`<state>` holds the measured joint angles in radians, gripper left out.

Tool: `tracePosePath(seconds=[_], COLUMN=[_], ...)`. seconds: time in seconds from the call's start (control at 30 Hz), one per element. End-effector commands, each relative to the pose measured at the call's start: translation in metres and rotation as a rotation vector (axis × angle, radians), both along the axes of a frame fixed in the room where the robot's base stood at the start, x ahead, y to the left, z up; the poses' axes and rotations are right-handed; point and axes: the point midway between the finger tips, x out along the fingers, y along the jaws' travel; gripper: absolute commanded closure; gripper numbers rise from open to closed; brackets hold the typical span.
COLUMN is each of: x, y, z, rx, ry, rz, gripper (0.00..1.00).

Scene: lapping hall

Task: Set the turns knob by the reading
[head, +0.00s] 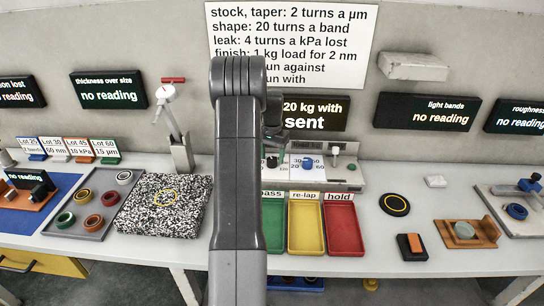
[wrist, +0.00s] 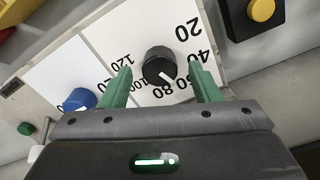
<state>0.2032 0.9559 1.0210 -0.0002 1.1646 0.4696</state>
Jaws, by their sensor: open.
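A black knob (wrist: 159,66) with a white pointer line sits on a white dial marked 20 to 120. In the wrist view its pointer points down and right, roughly toward the 60 and 80 marks. My gripper (wrist: 163,88) is open, with one green finger on each side of the knob and a gap showing at both sides. A blue knob (wrist: 79,100) on a neighbouring dial is to the left; it also shows on the panel in the head view (head: 307,162). My arm covers part of the panel and the display (head: 316,114), which partly reads "20 kg with" and "sent".
A rule sign (head: 291,40) hangs above. Light bands (head: 432,112), roughness and thickness displays say "no reading". Green (head: 274,226), yellow (head: 306,228) and red (head: 343,229) trays stand before the panel. A yellow button (wrist: 262,10) is near my gripper in the wrist view.

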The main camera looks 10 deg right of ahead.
Motion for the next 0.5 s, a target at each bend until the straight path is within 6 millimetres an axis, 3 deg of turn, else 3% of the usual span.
tracePosePath(seconds=[0.5], x=[0.001], y=[0.000], z=[0.105], rx=[-0.001], ry=[-0.004], rz=[0.000], gripper=[0.43])
